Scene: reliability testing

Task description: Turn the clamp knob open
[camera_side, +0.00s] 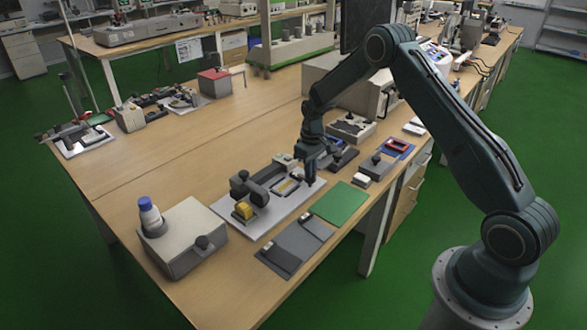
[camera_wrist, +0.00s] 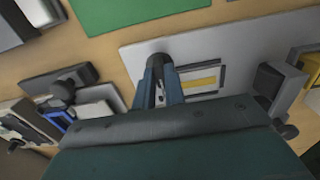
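A pale grey fixture plate (camera_side: 283,222) lies on the bench and also shows in the wrist view (camera_wrist: 235,45). A dark rounded knob (camera_wrist: 160,62), which looks like the clamp knob, stands on it beside a light framed part with a yellow strip (camera_wrist: 203,83). My gripper (camera_wrist: 161,76) points down at the knob. Its two fingers stand apart with their tips at the knob's sides; I cannot tell whether they press on it. In the side view my gripper (camera_side: 310,178) is low over the plate's far right end and hides the knob.
A dark device with a yellow block (camera_side: 244,210) stands on the plate. A green mat (camera_side: 340,203) and a grey pad (camera_side: 296,247) lie in front. A grey box (camera_side: 185,238) is at left. Small dark devices (camera_side: 375,167) sit to the right. The bench's left middle is clear.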

